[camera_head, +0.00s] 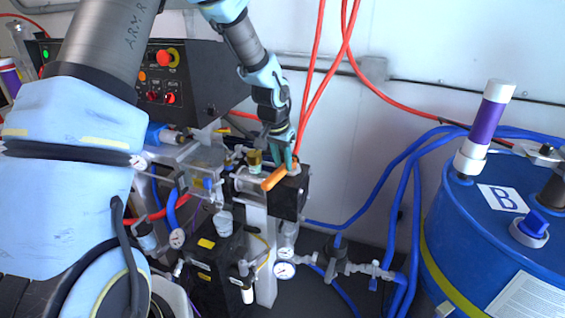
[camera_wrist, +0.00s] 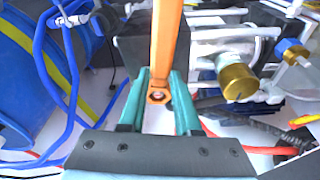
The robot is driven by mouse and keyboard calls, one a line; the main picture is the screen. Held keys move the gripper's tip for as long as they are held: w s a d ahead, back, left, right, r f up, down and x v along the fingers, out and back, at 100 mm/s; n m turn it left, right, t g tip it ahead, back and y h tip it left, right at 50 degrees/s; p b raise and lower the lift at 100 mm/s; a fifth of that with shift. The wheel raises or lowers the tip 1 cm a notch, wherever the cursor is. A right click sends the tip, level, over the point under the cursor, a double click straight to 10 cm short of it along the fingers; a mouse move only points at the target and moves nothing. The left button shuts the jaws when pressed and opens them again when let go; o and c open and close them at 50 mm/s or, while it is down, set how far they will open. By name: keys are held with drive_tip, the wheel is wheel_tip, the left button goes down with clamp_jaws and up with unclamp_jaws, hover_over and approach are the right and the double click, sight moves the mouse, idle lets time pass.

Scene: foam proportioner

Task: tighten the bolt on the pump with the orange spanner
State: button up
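The orange spanner (camera_head: 274,179) is at the top of the pump (camera_head: 288,197), its handle sticking out toward the lower left in the head view. In the wrist view the spanner (camera_wrist: 166,45) runs from the top edge down to its ring end, which lies between my teal fingers. A small bolt head (camera_wrist: 158,96) shows inside the ring. My gripper (camera_head: 284,158) points down onto the spanner. In the wrist view my gripper (camera_wrist: 160,82) has one finger on each side of the spanner, with little or no gap, and appears shut on it near the ring.
A brass-coloured cap (camera_wrist: 239,82) and metal pipes stand close beside my fingers. A control panel (camera_head: 165,75) is behind at the left. Blue hoses (camera_head: 385,195) and a blue drum (camera_head: 480,240) are at the right. Red hoses (camera_head: 318,70) hang behind my wrist.

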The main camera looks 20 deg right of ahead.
drive_tip(key=o, duration=0.6)
drive_tip(key=shift+c, duration=0.2)
drive_tip(key=b+v, duration=0.3)
drive_tip(key=v, duration=0.7)
drive_tip(key=y+b, duration=0.1)
drive_tip(key=b, duration=0.4)
hover_over(280, 171)
drive_tip(key=shift+g, duration=0.4)
wheel_tip(280, 171, down, 5)
drive_tip(key=shift+f, duration=0.15)
drive_tip(key=shift+w+f+p, duration=0.2)
drive_tip(key=shift+f+p, duration=1.1)
drive_tip(key=shift+f, duration=1.4)
